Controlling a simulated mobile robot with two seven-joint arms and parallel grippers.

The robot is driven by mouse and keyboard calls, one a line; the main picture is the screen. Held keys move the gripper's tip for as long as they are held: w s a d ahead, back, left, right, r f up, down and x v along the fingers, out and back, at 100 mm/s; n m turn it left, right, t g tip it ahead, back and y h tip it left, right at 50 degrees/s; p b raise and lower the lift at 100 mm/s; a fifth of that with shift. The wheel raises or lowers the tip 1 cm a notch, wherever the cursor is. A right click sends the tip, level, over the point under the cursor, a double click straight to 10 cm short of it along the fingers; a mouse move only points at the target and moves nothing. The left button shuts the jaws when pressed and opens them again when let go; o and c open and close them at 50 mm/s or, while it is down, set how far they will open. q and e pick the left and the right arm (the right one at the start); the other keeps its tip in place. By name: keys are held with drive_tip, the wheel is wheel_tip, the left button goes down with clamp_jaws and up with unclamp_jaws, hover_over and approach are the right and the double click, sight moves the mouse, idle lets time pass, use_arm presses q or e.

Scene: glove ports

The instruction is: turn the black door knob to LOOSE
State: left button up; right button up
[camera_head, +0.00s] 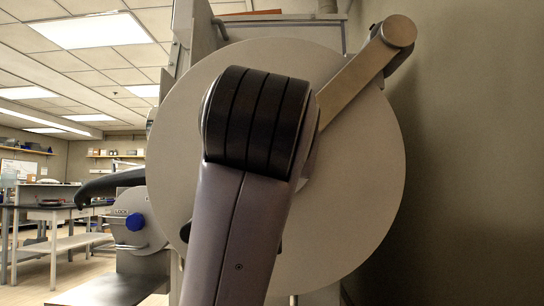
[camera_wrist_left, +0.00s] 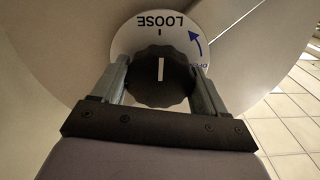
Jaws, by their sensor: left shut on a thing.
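The black door knob (camera_wrist_left: 150,88) is in the middle of the left wrist view, on a white dial plate (camera_wrist_left: 127,44). The dial reads LOOSE, upside down in this view, with a short black tick and a blue curved arrow to its right. The knob's white pointer line stands upright and lines up with the tick at LOOSE. My left gripper (camera_wrist_left: 160,76) is shut on the knob, one finger on each side. In the head view my arm covers the middle of the large round door (camera_head: 365,165), hiding the knob and gripper. My right gripper is not in view.
A metal bar (camera_head: 358,78) with a round end crosses the door's upper right. A plain wall (camera_head: 470,160) stands close on the right. At the left are a smaller round door with a blue knob (camera_head: 135,221), a dark curved shape (camera_head: 110,183) and a workbench (camera_head: 50,212).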

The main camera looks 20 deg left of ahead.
use_arm(q)
drive_tip(key=shift+d+f+n, duration=0.1)
drive_tip(key=shift+f+n, duration=0.1)
drive_tip(key=shift+n, duration=0.1)
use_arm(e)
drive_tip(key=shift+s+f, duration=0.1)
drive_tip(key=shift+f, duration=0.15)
use_arm(q)
drive_tip(key=o, duration=0.8)
drive_tip(key=shift+o, duration=1.1)
drive_tip(key=shift+r, duration=0.1)
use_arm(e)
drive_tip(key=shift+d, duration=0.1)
